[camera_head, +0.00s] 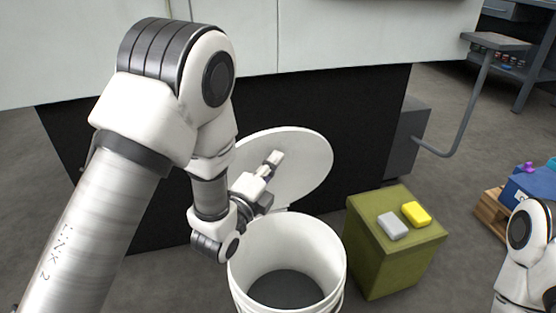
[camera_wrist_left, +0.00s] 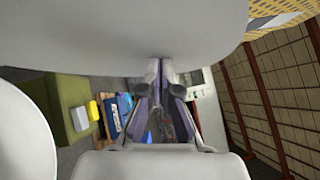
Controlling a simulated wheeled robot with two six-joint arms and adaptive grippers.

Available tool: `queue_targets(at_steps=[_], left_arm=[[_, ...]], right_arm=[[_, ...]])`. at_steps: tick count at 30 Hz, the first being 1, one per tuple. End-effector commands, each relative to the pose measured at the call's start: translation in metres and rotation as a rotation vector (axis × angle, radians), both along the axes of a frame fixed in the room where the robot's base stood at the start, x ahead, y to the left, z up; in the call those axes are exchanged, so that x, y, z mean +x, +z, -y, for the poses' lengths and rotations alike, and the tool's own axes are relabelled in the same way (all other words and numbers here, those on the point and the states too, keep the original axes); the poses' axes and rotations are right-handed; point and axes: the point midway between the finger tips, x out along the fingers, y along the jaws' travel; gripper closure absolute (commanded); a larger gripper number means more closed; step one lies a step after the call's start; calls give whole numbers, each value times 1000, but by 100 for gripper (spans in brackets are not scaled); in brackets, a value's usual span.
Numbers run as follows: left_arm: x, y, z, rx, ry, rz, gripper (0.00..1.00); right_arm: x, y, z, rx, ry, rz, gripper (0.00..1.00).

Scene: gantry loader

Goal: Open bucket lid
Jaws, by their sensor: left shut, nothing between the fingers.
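The white bucket (camera_head: 245,275) stands upright on the floor in the head view, and its dark inside shows. Its round white lid (camera_head: 310,160) stands tilted up behind the rim, leaning back. My left gripper (camera_head: 276,160) is shut and empty in front of the lid's face, above the bucket's back rim. In the left wrist view the gripper's fingertips (camera_wrist_left: 160,65) are together just under the pale lid (camera_wrist_left: 130,35). I cannot tell whether they touch it. My right gripper is outside both views; only part of my right arm shows at the lower right.
A green box (camera_head: 380,255) stands right of the bucket, with a grey block (camera_head: 393,226) and a yellow block (camera_head: 416,214) on top. A large white and black machine (camera_head: 330,100) is behind the lid. A blue bin (camera_head: 530,190) sits on a wooden pallet at the right.

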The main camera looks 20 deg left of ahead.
Motion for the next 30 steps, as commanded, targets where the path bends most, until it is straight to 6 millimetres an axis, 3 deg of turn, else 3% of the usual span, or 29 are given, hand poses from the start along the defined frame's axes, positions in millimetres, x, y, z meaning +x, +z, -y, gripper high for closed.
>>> queue_targets(at_steps=[8,15,20,30], left_arm=[[1,2,-1,-3,0,-4,100],[29,23,-20,-80,3,-110,100],[51,24,-34,-138,1,-200,100],[58,17,-39,-157,0,-232,100]], right_arm=[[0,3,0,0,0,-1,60],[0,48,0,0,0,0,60],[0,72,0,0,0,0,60],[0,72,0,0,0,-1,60]])
